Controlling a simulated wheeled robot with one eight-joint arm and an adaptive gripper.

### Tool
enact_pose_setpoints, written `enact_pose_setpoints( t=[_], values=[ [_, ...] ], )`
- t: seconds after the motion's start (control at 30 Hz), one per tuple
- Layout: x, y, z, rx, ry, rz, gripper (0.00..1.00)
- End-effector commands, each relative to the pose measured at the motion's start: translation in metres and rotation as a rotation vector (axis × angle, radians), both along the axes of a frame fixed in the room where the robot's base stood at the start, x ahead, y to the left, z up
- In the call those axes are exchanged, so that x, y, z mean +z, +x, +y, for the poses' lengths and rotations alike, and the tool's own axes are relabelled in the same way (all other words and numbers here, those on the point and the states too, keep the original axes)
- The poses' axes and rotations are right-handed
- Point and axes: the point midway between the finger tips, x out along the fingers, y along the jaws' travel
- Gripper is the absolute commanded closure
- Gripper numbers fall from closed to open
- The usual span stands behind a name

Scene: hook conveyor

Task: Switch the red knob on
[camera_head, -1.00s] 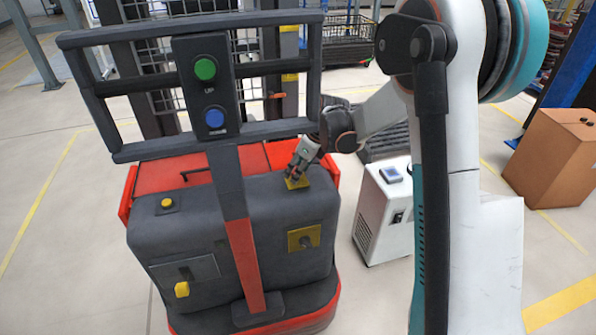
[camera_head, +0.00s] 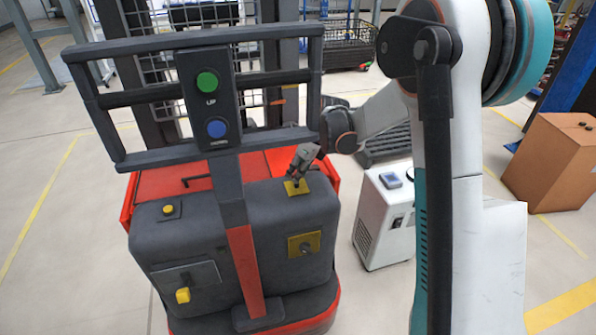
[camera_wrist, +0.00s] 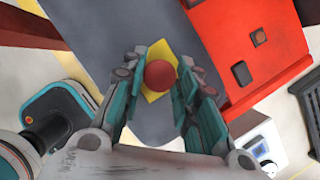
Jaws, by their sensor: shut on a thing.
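The red knob (camera_wrist: 160,75) is a round red cap over a yellow square plate (camera_wrist: 183,62) on the dark grey body of the machine. In the head view that plate (camera_head: 303,187) is on the top of the body near its right rear edge, and my gripper hides the knob. My gripper (camera_wrist: 158,82) has its fingers on either side of the knob and is shut on it. In the head view my gripper (camera_head: 293,188) points down at the plate.
A dark frame with a green button (camera_head: 207,82) and a blue button (camera_head: 217,128) stands in front of the body. A yellow plate with a dark switch (camera_head: 304,244) is on the front face. A white box (camera_head: 384,225) and a cardboard box (camera_head: 548,163) stand to the right.

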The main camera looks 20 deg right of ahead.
Motion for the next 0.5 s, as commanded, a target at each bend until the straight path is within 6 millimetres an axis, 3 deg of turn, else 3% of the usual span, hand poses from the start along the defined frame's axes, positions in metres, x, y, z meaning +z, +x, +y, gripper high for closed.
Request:
enact_pose_setpoints(
  t=[0.17, 0.2, 0.3, 0.5],
  values=[
    [0.0022, 0.0025, 0.0001, -0.002, 0.003, -0.007, 1.0],
    [0.0024, 0.0026, 0.0, -0.002, 0.003, -0.007, 0.69],
    [0.0022, 0.0023, 0.0001, -0.002, 0.003, -0.006, 0.51],
    [0.0015, 0.0019, 0.0001, -0.002, 0.002, -0.005, 0.51]
  ],
)
